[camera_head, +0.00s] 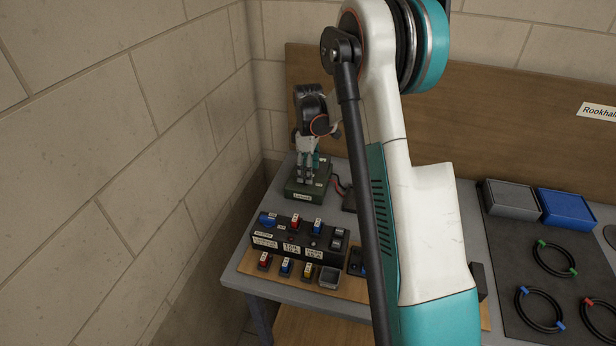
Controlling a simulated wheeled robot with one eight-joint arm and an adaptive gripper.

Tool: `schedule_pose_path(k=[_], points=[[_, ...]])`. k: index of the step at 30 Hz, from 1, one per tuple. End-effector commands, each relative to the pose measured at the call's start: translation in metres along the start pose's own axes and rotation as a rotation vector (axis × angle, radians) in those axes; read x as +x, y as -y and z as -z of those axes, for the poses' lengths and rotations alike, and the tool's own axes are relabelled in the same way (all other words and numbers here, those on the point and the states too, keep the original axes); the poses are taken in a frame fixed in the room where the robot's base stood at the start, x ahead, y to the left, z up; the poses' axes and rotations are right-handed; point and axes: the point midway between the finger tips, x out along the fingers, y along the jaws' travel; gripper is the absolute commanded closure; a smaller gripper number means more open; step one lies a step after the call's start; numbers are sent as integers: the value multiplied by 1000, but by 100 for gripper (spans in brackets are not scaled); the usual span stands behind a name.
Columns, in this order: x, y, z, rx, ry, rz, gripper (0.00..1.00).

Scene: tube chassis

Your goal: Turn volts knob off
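My gripper (308,172) points down over a small dark green box (303,195) with a pale label on its front, at the back left of the table. The fingertips are at or just above the box's top; I cannot tell whether they touch it. No volts knob can be made out; the fingers cover part of the box's top. The finger gap is too small to read, so I cannot tell whether the gripper is open or shut.
A black panel (296,237) with labels and blue and red parts stands in front of the box. Several small coloured parts and a grey tray (330,278) lie on a wooden board. Block walls stand left and behind. My arm hides the table's middle.

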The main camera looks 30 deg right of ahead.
Motion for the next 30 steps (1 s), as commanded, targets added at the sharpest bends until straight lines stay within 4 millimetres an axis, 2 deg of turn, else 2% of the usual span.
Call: schedule_pose_path(k=[1, 6, 16, 17, 21, 23, 30], points=[[8, 0, 0, 0, 0, 0, 43], [21, 0, 0, 0, 0, 0, 43], [24, 0, 0, 0, 0, 0, 43], [24, 0, 0, 0, 0, 0, 46], [24, 0, 0, 0, 0, 0, 77], [24, 0, 0, 0, 0, 0, 87], [24, 0, 0, 9, 0, 0, 88]])
